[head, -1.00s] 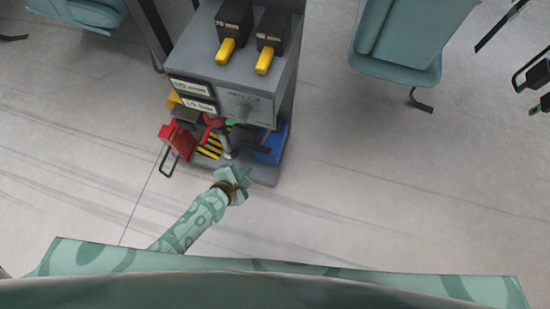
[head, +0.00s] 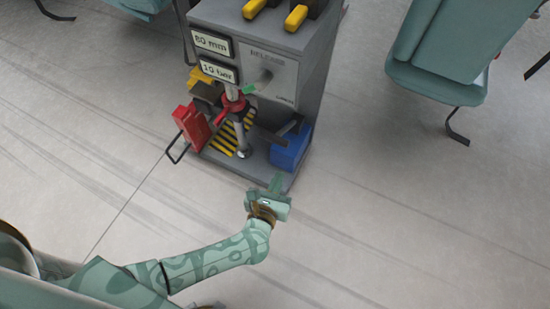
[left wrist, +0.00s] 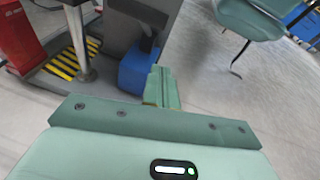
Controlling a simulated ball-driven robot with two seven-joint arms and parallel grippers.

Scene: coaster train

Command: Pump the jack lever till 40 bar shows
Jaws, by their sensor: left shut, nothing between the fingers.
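The jack (head: 234,105) has a red collar around an upright grey metal rod (head: 240,134), inside the open lower part of a grey cabinet. I cannot tell for sure which part is its lever. The lower display (head: 219,70) on the cabinet reads 10 bar; the one above (head: 211,41) seems to read 80 mm. My left gripper (head: 275,186) is shut and empty, in front of the cabinet's base at its right corner, apart from the rod. In the left wrist view its closed fingers (left wrist: 161,88) show, with the rod (left wrist: 78,45) to their left. My right gripper is not in view.
A teal chair (head: 438,50) stands at the right. The floor in front is clear.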

